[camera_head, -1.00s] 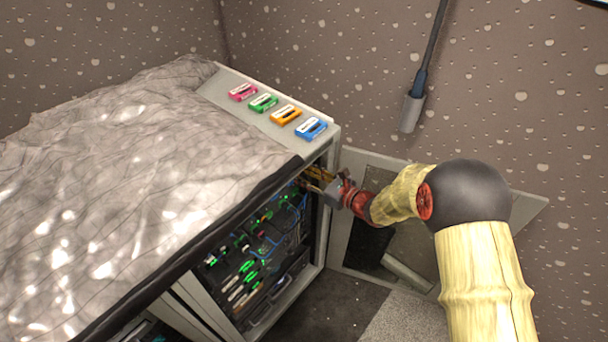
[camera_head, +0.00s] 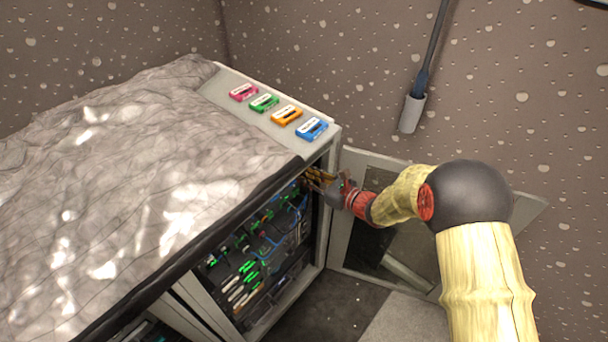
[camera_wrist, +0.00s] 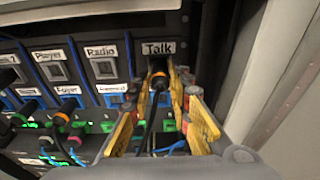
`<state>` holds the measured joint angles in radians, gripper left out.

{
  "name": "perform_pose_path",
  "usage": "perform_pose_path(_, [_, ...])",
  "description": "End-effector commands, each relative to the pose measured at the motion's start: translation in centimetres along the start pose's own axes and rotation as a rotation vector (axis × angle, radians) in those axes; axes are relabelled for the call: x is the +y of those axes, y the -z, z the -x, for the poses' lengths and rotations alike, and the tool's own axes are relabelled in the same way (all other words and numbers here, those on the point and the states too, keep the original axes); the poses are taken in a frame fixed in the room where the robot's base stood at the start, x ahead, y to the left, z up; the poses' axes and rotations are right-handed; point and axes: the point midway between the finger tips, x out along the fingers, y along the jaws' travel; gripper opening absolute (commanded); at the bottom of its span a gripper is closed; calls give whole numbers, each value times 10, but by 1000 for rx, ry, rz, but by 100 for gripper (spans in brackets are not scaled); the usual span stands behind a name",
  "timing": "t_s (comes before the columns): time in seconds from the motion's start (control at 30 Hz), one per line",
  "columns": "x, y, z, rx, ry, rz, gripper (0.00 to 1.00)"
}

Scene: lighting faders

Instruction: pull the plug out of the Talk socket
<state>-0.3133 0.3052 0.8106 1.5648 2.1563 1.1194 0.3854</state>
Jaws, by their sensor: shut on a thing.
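The Talk label (camera_wrist: 158,48) marks a column at the right end of the panel in the wrist view. I cannot tell how deep the plug sits in the socket. In the head view my gripper (camera_head: 318,177) reaches into the upper right of the open rack, and the plug is hidden there.
The rack's side wall (camera_wrist: 260,80) is close on the right. An open door panel (camera_head: 360,170) stands behind my wrist. A crumpled cover (camera_head: 140,180) lies on top.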

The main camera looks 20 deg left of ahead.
Motion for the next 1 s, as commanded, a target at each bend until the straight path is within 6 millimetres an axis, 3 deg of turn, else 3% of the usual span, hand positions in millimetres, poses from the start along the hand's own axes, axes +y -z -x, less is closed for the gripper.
perform_pose_path(1.0, [0,7,40,0,1,-1,0])
